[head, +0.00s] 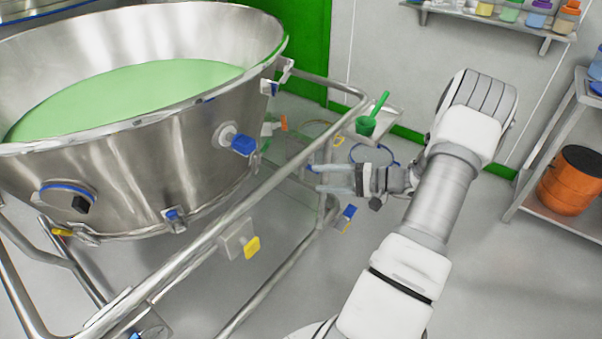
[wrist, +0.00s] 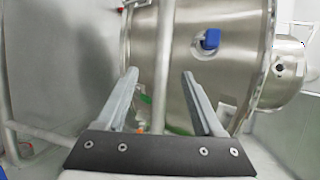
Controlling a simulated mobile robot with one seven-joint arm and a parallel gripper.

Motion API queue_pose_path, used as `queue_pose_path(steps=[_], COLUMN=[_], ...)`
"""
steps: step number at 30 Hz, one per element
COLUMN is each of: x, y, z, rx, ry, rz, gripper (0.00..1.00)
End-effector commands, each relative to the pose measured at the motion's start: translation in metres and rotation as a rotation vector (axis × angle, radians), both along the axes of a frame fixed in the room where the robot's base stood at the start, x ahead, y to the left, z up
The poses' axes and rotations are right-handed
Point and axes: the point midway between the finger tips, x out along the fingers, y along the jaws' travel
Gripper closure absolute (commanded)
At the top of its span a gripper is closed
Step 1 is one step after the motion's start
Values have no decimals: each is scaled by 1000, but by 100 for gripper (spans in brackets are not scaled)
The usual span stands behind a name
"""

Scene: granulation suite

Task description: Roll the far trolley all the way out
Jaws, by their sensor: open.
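A steel trolley (head: 200,243) with a tubular frame carries a large steel bowl (head: 170,180) of pale green powder. In the wrist view the bowl (wrist: 180,75) is close ahead, with a blue-capped port. My gripper (head: 315,180) is open at the right end of the trolley's frame, near its top rail. In the wrist view a frame bar (wrist: 165,40) runs upright in the gap between my open fingers (wrist: 159,78); contact does not show. A second steel vessel (head: 40,8) shows partly at the upper left; which trolley is the far one is unclear.
A small tray (head: 388,130) with a green scoop is beyond my gripper. A rack with an orange drum (head: 575,175) stands at the right. A wall shelf (head: 490,18) holds several coloured bottles. Grey floor is clear between my arm and the rack.

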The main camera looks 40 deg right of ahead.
Motion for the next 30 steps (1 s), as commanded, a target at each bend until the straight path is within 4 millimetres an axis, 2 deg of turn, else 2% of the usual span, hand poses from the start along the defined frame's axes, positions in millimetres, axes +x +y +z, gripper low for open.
queue_pose_path(steps=[1, 6, 18, 20, 26, 30], x=[-8, -24, -31, -31, -30, -21], y=[-8, -22, -27, -27, -26, -7], z=[3, 6, 7, 7, 7, 7], rx=[-1, 0, -1, -1, -3, -48], ry=[1, 0, 1, 1, 3, 50], rz=[-4, -2, 0, 0, 4, 64], gripper=[31, 31, 31, 40, 76, 100])
